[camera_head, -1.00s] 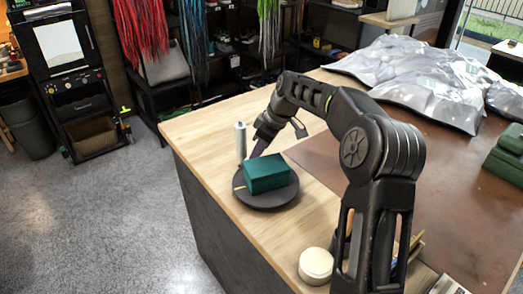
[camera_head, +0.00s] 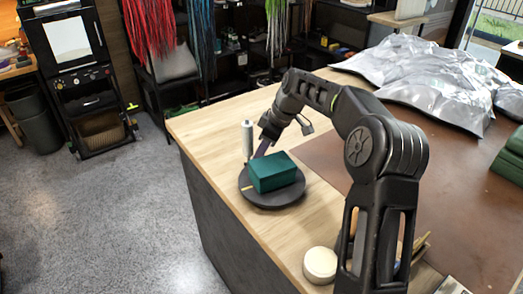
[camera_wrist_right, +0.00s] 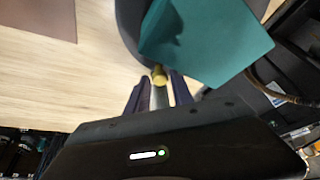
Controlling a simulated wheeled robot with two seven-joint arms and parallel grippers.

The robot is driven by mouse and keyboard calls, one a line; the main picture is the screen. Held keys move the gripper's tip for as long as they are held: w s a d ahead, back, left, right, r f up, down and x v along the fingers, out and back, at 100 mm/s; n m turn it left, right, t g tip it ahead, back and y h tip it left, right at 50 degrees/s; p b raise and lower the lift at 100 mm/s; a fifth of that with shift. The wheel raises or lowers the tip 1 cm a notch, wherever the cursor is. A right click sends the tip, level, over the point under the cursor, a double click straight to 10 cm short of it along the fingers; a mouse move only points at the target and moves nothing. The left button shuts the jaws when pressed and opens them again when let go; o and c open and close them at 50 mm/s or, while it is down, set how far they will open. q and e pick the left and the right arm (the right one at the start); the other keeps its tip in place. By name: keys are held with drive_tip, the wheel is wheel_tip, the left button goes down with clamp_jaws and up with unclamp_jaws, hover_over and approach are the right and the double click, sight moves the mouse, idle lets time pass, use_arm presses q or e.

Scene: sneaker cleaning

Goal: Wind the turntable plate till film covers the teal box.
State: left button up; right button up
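The teal box (camera_head: 275,171) lies on the dark round turntable plate (camera_head: 272,201) near the table's left edge. I see no film over its visible faces. A pale upright cylinder (camera_head: 247,138) stands behind the plate; I cannot tell if it is the film roll. My right gripper (camera_head: 261,150) points down behind the box, close to the cylinder. In the right wrist view the box (camera_wrist_right: 205,38) is ahead and right, with the plate (camera_wrist_right: 130,20) beside it. A yellow knob (camera_wrist_right: 159,74) shows at the fingertips, with something pale between the fingers. Whether they grip it is unclear. My left gripper is out of view.
A round cream tub (camera_head: 320,264) stands near the front edge of the table. Silvery crumpled sheets (camera_head: 430,85) cover the back right, beyond a brown mat (camera_head: 450,185). Bare wood (camera_head: 210,125) is clear left of the plate.

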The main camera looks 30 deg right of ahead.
drive_tip(key=v, duration=0.7)
drive_tip(key=shift+r+b, duration=0.35)
drive_tip(key=shift+r, duration=0.05)
drive_tip(key=shift+s+d, duration=0.1)
